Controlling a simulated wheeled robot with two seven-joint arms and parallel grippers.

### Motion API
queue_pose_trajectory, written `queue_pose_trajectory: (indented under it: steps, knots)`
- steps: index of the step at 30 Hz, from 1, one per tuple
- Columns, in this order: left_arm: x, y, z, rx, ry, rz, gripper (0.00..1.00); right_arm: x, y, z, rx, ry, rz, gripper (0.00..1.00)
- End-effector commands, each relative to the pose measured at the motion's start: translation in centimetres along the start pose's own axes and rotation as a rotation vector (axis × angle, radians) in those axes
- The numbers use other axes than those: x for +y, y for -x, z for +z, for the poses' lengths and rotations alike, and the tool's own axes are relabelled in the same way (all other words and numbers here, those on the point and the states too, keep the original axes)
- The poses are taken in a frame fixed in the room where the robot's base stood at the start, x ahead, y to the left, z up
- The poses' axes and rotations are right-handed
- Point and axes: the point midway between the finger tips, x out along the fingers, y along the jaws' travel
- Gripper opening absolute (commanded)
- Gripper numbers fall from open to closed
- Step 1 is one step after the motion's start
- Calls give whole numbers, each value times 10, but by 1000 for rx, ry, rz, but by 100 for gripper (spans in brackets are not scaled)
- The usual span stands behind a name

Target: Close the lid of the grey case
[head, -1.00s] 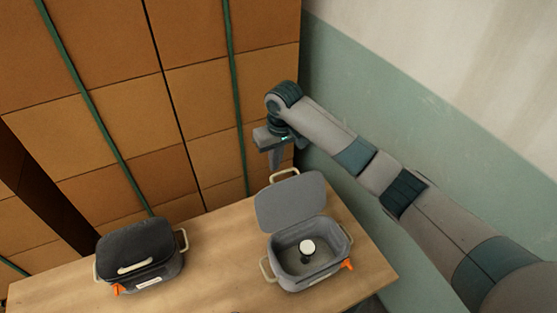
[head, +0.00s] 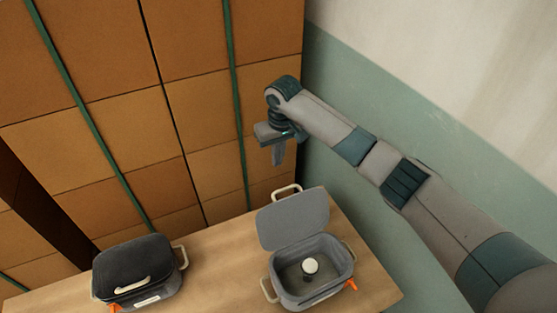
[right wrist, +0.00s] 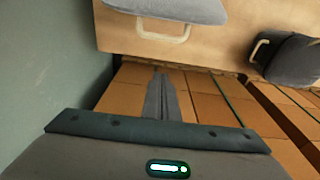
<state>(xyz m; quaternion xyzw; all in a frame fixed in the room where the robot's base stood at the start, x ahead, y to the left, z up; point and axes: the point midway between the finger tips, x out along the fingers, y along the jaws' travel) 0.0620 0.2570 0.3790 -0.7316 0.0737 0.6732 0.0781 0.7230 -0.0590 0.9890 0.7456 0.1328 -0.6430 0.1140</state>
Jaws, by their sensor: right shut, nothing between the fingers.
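The grey case (head: 312,290) stands open on the right part of the table. Its lid (head: 294,218) is tilted up at the back, with a pale handle (head: 286,190) on its far edge. A small white-topped dark object (head: 310,267) is inside the case. My right gripper (head: 278,155) is shut and empty, above and behind the raised lid, apart from it. In the right wrist view the shut fingers (right wrist: 161,98) point towards the lid's handle (right wrist: 163,28), with a gap between. My left gripper is not in view.
A darker case (head: 138,268) with its lid shut stands on the left of the wooden table (head: 225,262). Stacked brown boxes (head: 120,110) with green straps rise behind the table. A green and white wall (head: 400,110) is on the right. Bare tabletop lies between the cases.

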Motion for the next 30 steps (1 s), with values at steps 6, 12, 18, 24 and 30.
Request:
queue_pose_trajectory:
  steps: [6, 12, 18, 24, 30]
  knots:
    - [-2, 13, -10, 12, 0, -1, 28, 0, -27, 0, -3, 0, 0, 0]
    - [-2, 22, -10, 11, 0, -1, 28, 0, -57, 0, -2, 0, 0, 0]
    - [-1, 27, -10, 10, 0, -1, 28, -1, -79, 0, -2, 0, 0, 0]
    - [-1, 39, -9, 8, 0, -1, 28, 1, -80, 9, 0, 1, 1, 0]
    - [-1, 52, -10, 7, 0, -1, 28, 1, -75, 24, -1, 1, 1, 0]
